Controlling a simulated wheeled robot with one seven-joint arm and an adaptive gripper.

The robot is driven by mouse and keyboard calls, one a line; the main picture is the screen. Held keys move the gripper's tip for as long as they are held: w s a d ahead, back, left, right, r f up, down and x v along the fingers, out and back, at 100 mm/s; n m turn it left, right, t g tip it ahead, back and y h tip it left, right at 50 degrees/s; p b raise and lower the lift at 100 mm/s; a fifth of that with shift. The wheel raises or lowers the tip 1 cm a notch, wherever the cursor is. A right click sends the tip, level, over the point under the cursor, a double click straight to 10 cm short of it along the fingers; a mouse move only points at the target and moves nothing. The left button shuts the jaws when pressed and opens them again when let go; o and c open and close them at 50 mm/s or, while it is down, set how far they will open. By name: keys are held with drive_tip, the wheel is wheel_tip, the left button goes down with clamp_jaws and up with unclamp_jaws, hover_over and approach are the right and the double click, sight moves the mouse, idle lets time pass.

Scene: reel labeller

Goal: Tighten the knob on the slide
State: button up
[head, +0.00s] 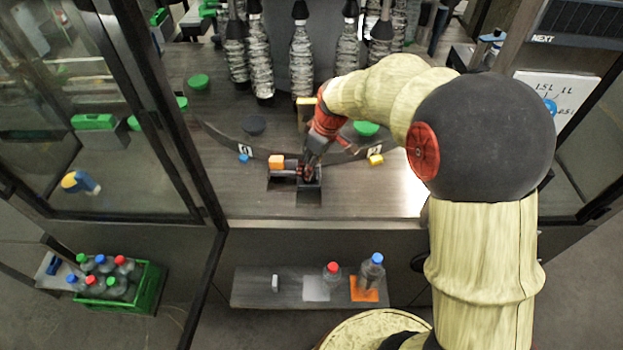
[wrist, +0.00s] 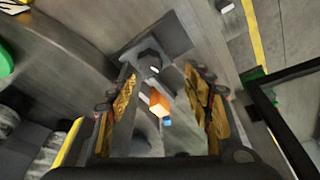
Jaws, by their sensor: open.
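The slide (head: 308,197) is a dark block assembly on the grey table in the head view. An orange block (head: 276,161) sits at its back left; it also shows in the wrist view (wrist: 158,103). In the wrist view, a dark rounded part with a pale spot, which looks like the knob (wrist: 150,60), stands on the slide (wrist: 165,38). My gripper (head: 309,174) points down over the slide's right part and hides some of it. In the wrist view my gripper (wrist: 162,85) is open, its fingers either side of the orange block and just short of the knob. Contact cannot be told.
A curved dark rail (head: 220,137) with number tags runs behind the slide. Wrapped bottles (head: 301,60) hang at the back. A glass door frame (head: 165,110) stands left. The table's front right is clear.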

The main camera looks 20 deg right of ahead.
drive_tip(key=f, duration=0.2)
drive_tip(key=w+f+m, duration=0.1)
drive_tip(key=f, duration=0.1)
drive_tip(key=w+f+m+t+b, duration=0.1)
drive_tip(key=f, duration=0.1)
drive_tip(key=shift+w+d+f, duration=0.2)
drive_tip(key=shift+f, duration=0.15)
drive_tip(key=c, duration=0.3)
drive_tip(key=c, duration=0.8)
drive_tip(key=shift+c, duration=0.3)
